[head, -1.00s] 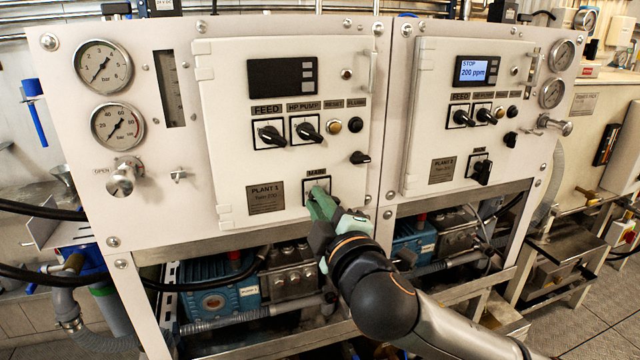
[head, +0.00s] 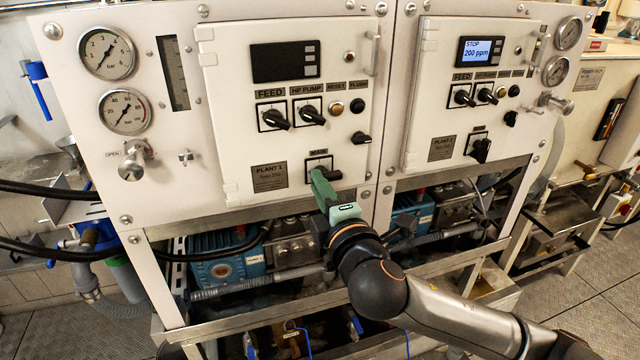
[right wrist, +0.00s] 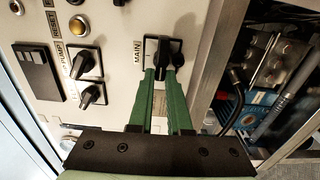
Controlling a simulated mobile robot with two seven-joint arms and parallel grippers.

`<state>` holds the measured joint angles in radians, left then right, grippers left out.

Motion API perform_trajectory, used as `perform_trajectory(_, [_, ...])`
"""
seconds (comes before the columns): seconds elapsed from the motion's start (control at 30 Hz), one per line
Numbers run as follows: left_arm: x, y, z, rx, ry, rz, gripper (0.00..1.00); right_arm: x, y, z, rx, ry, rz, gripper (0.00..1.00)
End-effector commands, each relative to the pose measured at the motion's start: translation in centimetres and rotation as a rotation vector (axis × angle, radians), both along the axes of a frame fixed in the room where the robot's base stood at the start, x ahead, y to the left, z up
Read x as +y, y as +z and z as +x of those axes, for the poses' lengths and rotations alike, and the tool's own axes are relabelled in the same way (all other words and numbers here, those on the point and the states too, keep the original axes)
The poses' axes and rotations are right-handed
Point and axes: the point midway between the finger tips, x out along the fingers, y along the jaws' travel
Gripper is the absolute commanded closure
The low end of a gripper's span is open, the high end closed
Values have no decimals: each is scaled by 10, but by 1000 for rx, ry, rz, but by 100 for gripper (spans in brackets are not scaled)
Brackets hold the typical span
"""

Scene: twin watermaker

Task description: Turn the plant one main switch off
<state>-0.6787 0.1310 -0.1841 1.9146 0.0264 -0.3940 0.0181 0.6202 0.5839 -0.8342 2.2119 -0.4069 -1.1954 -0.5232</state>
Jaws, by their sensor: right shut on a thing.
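The plant one main switch (head: 332,173) is a black knob on a square plate under the MAIN label, low on the left white panel. Its handle points to the right in the head view. My right gripper (head: 318,178) reaches up to it from below, its green fingers at the knob. In the right wrist view, the fingertips of my right gripper (right wrist: 163,76) are shut on the main switch knob (right wrist: 160,57), one on each side. The fingers partly hide the knob in the head view. The plant one display (head: 285,62) is dark. My left gripper is not in view.
Other black knobs sit above, including the feed knob (head: 274,118) and the HP pump knob (head: 312,114). The plant two panel stands to the right, with its lit display (head: 482,50) reading STOP 200 ppm. A steel frame rail (head: 240,222) runs below the panels.

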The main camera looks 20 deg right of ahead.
Motion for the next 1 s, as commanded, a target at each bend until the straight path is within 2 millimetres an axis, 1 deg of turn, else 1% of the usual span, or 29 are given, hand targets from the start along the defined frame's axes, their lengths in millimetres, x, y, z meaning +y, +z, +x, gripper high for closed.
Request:
perform_trajectory(0.23, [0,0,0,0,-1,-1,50,-1,0,0,0,-3,-4,100])
perform_trajectory(0.27, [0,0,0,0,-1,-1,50,-1,0,0,0,-3,-3,80])
perform_trajectory(0.5, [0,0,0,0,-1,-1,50,-1,0,0,0,-2,-1,54])
perform_trajectory(0.83, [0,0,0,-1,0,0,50,-1,0,1,0,0,0,54])
perform_trajectory(1.0, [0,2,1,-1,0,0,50,-2,0,4,1,1,0,54])
